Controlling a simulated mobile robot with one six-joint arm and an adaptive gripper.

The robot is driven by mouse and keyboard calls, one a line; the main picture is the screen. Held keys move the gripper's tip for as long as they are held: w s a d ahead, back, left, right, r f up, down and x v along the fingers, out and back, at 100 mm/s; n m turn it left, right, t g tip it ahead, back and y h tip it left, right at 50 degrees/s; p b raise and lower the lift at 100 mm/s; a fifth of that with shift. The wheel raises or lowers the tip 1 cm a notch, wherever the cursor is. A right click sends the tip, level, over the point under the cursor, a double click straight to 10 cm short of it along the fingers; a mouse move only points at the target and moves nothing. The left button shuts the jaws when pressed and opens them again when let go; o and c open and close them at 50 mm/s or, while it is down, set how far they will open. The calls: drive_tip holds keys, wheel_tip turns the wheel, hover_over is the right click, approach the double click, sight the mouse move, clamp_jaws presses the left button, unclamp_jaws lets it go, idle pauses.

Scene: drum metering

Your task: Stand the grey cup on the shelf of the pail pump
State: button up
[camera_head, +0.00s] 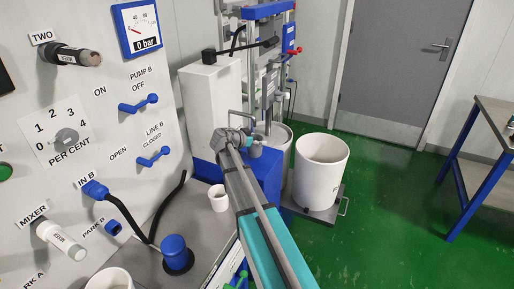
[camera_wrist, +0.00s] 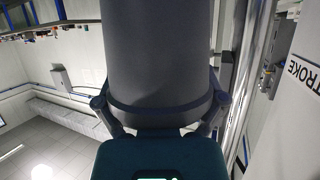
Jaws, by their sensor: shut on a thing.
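The grey cup (camera_wrist: 157,50) fills the middle of the wrist view as a dark grey cylinder. My gripper's two fingers (camera_wrist: 160,110) are closed around its near end. In the head view, my gripper (camera_head: 235,140) is at the far end of my arm, in front of the white cabinet and blue base; the cup is not clearly distinguishable there. The pail pump (camera_head: 269,75), with a blue crossbar and grey columns, appears to stand just behind my gripper. Its shelf cannot be made out clearly. A white panel lettered STROKE (camera_wrist: 300,70) shows at the right of the wrist view.
A white drum (camera_head: 321,165) stands on a low platform right of my arm. A white cup (camera_head: 218,198) sits on the grey bench, near a blue-capped fitting (camera_head: 175,252). A control panel (camera_head: 85,180) rises at left. Green floor is open before the grey door (camera_head: 405,65).

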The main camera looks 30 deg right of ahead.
drive_tip(key=shift+f+b, duration=0.95)
drive_tip(key=shift+f, duration=0.3)
drive_tip(key=shift+f, duration=0.2)
drive_tip(key=o, duration=0.8)
drive_tip(key=shift+r, duration=0.1)
drive_tip(key=shift+r, duration=0.2)
drive_tip(key=shift+p+v, duration=2.35)
drive_tip(key=shift+v, duration=3.7)
drive_tip(key=shift+s+f, duration=0.15)
